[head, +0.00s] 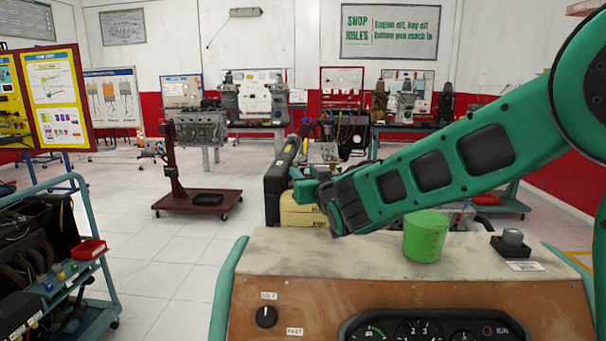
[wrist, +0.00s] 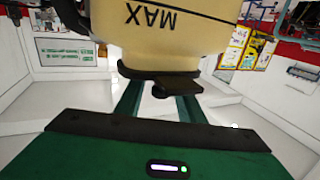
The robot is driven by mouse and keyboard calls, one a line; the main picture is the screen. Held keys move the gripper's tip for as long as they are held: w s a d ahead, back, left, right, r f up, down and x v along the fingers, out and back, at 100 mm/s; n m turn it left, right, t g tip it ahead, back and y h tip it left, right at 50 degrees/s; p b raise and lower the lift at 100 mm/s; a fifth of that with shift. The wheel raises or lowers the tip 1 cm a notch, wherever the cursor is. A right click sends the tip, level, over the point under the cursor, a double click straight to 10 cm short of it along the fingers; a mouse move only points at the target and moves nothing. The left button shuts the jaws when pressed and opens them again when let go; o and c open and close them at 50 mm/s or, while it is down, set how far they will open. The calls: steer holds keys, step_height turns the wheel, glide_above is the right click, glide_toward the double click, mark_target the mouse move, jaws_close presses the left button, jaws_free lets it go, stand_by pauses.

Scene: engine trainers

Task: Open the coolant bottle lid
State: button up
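The cream-yellow coolant bottle (head: 300,214) stands behind the trainer's top edge in the head view, below my gripper (head: 306,190). In the wrist view the bottle (wrist: 180,35) fills the top middle, with the word MAX upside down. Its black lid (wrist: 150,73), with a tab (wrist: 178,84) sticking out, is at the bottle's end nearest my gripper. My gripper's two green fingers (wrist: 160,105) are apart, with a gap between them, and reach toward the lid. The tab overlaps the right finger in the picture; I cannot tell whether they touch. The lid looks closed. In the head view my gripper hides it.
A green measuring cup (head: 425,237) and a small black box with a grey knob (head: 511,241) stand on the trainer's top (head: 320,255). A black case (head: 275,195) is beside the bottle. A tool cart (head: 60,285) stands at left; the floor between is clear.

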steer(key=shift+x, duration=0.95)
jaws_close()
